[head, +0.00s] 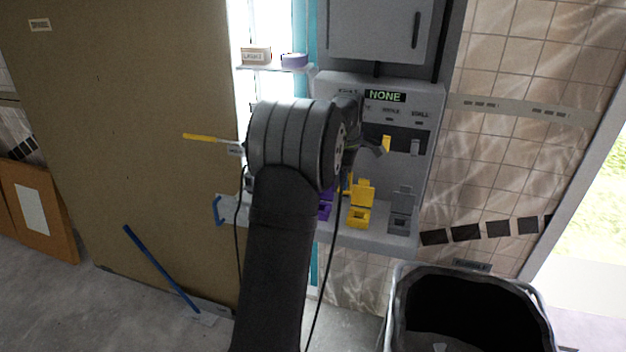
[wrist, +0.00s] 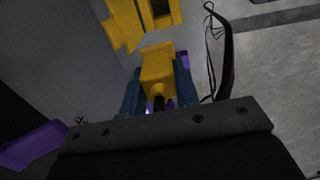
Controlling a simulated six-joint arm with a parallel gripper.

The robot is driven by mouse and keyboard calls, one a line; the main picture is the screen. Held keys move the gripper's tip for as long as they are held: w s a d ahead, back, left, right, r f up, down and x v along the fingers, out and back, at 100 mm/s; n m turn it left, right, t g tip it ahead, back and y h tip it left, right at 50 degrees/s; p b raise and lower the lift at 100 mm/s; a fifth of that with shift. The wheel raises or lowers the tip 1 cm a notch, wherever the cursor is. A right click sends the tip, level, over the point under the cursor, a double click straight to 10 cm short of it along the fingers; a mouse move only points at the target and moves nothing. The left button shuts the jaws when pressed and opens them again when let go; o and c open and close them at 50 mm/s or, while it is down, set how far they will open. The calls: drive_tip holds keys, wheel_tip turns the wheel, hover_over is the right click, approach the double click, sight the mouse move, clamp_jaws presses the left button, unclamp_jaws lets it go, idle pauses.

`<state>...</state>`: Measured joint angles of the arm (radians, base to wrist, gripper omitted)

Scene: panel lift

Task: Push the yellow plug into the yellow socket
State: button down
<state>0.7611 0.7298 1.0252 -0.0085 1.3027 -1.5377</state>
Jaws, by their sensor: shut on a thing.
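The yellow plug (wrist: 158,68) is between the blue fingers of my gripper (wrist: 160,80) in the wrist view, and the gripper is shut on it. The yellow socket (wrist: 162,12) is just beyond the plug at the top of that view, with its yellow flap (wrist: 122,24) beside it. The plug looks apart from the socket. In the head view the yellow socket (head: 358,216) sits on the panel's lower ledge with its flap (head: 361,189) raised. My arm hides the gripper fingers and most of the plug there.
A purple socket (head: 325,210) is left of the yellow one, and a grey socket (head: 402,212) is right of it. The grey panel (head: 432,120) shows a display reading NONE (head: 385,96). A black bin (head: 470,285) stands below right. A dark cable (wrist: 224,50) hangs nearby.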

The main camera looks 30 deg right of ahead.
drive_tip(key=s+d+r, duration=0.1)
drive_tip(key=s+d, duration=0.2)
drive_tip(key=shift+g+y, duration=0.3)
drive_tip(key=shift+y, duration=0.1)
drive_tip(key=shift+s+d+f, duration=0.1)
drive_tip(key=shift+f, duration=1.75)
drive_tip(key=shift+s+f, duration=0.1)
drive_tip(key=shift+f, duration=1.75)
drive_tip(key=shift+f, duration=0.55)
drive_tip(key=c, duration=1.1)
unclamp_jaws()
drive_tip(key=shift+o, duration=0.4)
drive_tip(key=shift+r, duration=0.2)
drive_tip(key=shift+w+d+r, duration=0.1)
drive_tip(key=shift+r, duration=0.15)
wheel_tip(320, 180, up, 16)
drive_tip(key=shift+r, duration=0.25)
